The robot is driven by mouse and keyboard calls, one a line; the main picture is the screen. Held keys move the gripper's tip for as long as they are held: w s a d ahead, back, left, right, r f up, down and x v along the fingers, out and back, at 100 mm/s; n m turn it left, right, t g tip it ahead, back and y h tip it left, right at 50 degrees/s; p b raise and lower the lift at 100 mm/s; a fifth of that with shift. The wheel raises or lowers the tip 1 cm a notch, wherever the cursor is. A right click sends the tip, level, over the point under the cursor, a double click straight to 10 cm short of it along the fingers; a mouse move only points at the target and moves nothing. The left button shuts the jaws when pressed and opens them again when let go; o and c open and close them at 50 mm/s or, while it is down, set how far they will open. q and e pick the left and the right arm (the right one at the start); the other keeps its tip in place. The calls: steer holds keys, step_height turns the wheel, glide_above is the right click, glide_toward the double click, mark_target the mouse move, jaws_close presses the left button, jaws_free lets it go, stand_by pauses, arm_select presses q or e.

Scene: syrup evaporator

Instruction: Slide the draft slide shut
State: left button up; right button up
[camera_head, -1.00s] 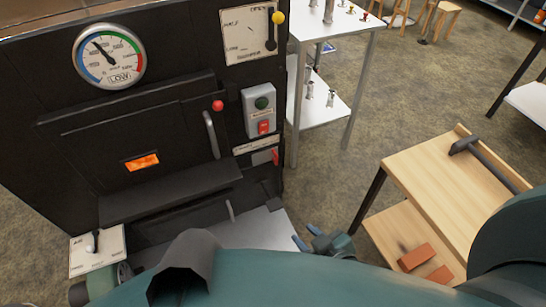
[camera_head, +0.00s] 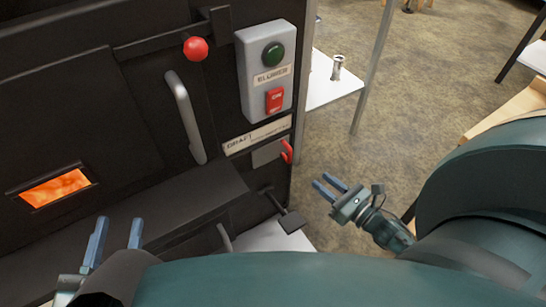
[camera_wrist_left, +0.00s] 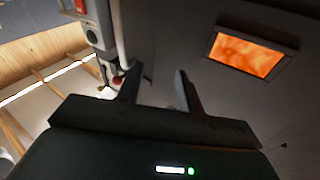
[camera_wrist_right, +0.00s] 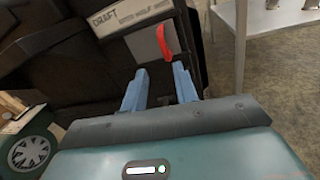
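The draft slide is a grey metal plate (camera_head: 268,153) with a red handle (camera_head: 287,151), under the "DRAFT" label (camera_head: 257,135) at the right edge of the black evaporator front. In the right wrist view the red handle (camera_wrist_right: 164,42) stands just beyond the fingertips, roughly between them. My right gripper (camera_head: 324,183) is open and empty, to the right of and below the handle, apart from it. My left gripper (camera_head: 118,222) is open and empty, low in front of the evaporator, well left of the slide.
The evaporator has a door handle (camera_head: 186,118), a red knob (camera_head: 196,49), a switch box (camera_head: 266,70) and a glowing window (camera_head: 56,187). A dark pedal-like block (camera_head: 291,221) juts out below the slide. A white shelf stand (camera_head: 330,88) is behind, right. Open floor lies right of the evaporator.

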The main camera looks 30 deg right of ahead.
mark_target(289, 159)
arm_select(q)
steer(key=b, duration=0.3)
steer(key=shift+w+d+f+n+t+h, duration=0.25)
steer(key=shift+w+d+n+t+h, duration=0.05)
arm_select(e)
steer(key=shift+n, duration=0.8)
steer(key=x, duration=1.4)
steer(key=shift+d+f, duration=0.2)
steer(key=shift+f, duration=0.15)
arm_select(q)
steer(key=shift+r, duration=0.1)
arm_select(e)
jaws_close()
